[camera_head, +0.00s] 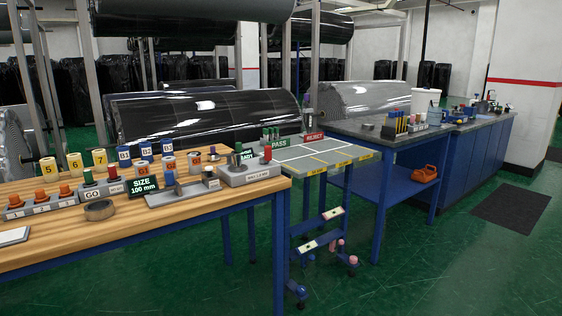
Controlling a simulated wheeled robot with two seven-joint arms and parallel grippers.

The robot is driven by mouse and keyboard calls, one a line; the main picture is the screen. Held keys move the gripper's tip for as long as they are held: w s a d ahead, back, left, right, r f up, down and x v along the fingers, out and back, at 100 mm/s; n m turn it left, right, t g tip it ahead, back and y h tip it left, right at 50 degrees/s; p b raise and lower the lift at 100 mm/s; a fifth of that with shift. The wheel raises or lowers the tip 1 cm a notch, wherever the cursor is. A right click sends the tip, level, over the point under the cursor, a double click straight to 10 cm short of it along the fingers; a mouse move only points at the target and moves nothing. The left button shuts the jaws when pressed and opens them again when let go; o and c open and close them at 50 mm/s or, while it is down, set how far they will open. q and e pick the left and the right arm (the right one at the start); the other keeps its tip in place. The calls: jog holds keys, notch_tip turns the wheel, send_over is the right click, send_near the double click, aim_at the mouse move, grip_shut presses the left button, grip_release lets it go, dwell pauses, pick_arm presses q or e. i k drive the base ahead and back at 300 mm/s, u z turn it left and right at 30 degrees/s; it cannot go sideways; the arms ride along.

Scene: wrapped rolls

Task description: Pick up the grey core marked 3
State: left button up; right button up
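The left one (140,171) seems to read G1. The middle one (168,163) and the right one (194,158) have marks too small to read for certain, so I cannot tell which is marked 3. Neither of my grippers is in view.
The wooden table (60,241) also bears yellow cores (75,162), blue cores (124,153), a dark ring (100,210), a SIZE sign (144,187), and button blocks (92,193). A grey cart (309,158) and a blue bench (345,128) stand to the right.

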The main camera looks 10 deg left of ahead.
aim_at(194, 157)
jog(key=z, duration=0.35)
jog(key=i, duration=2.9)
jog(key=u, duration=2.9)
